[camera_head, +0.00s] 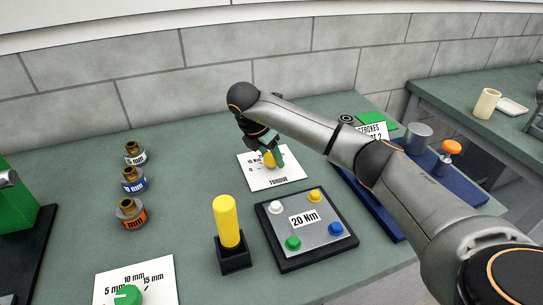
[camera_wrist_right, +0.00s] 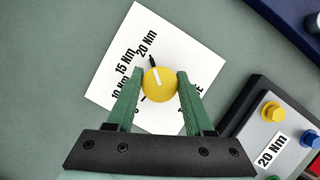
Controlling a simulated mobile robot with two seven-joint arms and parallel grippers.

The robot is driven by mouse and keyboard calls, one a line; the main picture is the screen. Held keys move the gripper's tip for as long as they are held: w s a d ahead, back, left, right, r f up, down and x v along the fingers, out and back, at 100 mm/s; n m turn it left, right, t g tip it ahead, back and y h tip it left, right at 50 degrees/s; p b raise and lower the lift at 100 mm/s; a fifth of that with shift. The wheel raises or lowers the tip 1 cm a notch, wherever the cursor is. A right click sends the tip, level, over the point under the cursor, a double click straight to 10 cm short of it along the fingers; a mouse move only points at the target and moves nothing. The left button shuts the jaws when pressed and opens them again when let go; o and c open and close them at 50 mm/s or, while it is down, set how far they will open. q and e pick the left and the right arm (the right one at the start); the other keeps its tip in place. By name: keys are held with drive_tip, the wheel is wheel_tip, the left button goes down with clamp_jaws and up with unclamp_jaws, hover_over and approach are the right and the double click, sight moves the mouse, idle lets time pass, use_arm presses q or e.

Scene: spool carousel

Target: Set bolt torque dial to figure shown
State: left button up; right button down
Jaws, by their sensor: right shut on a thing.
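The torque dial is a yellow knob (camera_head: 269,160) on a white card (camera_head: 288,180) marked TORQUE. In the right wrist view the knob (camera_wrist_right: 160,88) carries a white pointer line, which points toward the dark tick beside the "20 Nm" mark (camera_wrist_right: 147,43). The card also shows "15 Nm" and "10 Nm". My right gripper (camera_wrist_right: 160,80) is shut on the knob, with one green finger on each side. In the head view its fingers (camera_head: 272,151) partly hide the knob. A grey plate (camera_head: 310,238) with several coloured bolts bears a "20 Nm" label (camera_head: 304,219). My left gripper is not in view.
A yellow cylinder (camera_head: 227,222) stands upright in a black holder in front of the card. Several brass sockets (camera_head: 131,179) with coloured bands stand at the left. A green dial (camera_head: 128,295) marked in mm sits at the front. A blue tray (camera_head: 376,205) lies beneath my right arm.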

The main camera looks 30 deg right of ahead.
sight(271, 156)
drive_tip(key=shift+c, duration=1.5)
unclamp_jaws()
drive_tip(key=v, duration=0.5)
drive_tip(key=p+v, duration=0.1)
drive_tip(key=v, duration=0.6)
drive_tip(key=shift+a+r+p, duration=0.2)
drive_tip(key=shift+p, duration=0.2)
drive_tip(key=shift+s, duration=0.15)
